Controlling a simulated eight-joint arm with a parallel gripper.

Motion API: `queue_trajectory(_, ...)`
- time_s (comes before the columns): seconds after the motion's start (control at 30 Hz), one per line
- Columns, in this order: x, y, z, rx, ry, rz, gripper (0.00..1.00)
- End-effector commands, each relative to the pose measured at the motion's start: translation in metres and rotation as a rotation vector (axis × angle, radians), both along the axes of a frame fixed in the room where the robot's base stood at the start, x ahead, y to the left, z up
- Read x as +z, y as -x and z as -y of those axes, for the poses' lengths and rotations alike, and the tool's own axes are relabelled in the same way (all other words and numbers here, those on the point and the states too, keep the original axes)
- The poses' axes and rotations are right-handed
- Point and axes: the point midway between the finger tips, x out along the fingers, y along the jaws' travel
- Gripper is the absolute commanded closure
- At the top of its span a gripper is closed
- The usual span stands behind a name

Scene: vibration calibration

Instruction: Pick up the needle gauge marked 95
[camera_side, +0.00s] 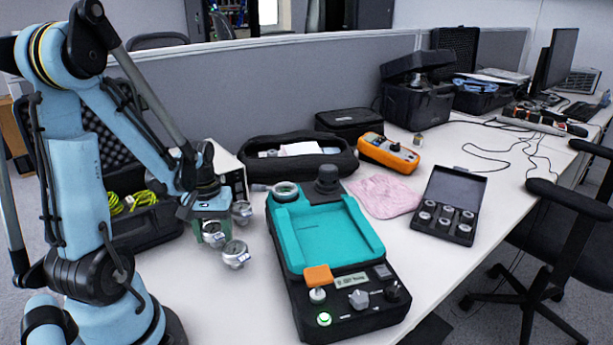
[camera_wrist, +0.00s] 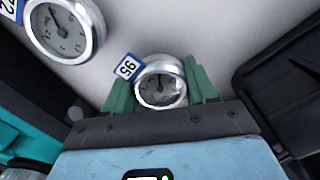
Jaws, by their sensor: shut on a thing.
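The needle gauge marked 95 (camera_wrist: 160,84) is a round silver dial with a pale face and a blue-and-white tag. In the wrist view it sits between the two green fingers of my gripper (camera_wrist: 162,88), which are shut on it. Its tag appears upside down. In the side view my gripper (camera_side: 212,222) is low over the white table, left of the teal device, with several silver gauges close around it. I cannot tell whether the held gauge is clear of the table.
Another gauge (camera_wrist: 62,28) with a partly cut-off blue tag lies at the wrist view's upper left. The teal-and-black device (camera_side: 335,235) stands close on the right. A black case (camera_side: 148,222) is behind my arm. An open black box (camera_side: 449,205) and pink cloth (camera_side: 384,195) lie farther right.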

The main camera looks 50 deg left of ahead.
Motion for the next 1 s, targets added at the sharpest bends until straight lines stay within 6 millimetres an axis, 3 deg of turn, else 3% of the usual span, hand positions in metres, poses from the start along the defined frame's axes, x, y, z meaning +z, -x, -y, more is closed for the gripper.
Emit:
queue_trajectory(0.47, 0.004, 0.0, 0.0, 0.0, 0.0, 0.0, 0.79)
queue_trajectory(0.67, 0.019, 0.0, 0.0, 0.0, 0.001, 0.0, 0.79)
queue_trajectory(0.83, 0.043, 0.001, 0.001, 0.0, 0.002, 0.0, 0.79)
queue_trajectory(1.0, 0.06, -0.005, 0.033, -0.008, 0.002, 0.0, 0.79)
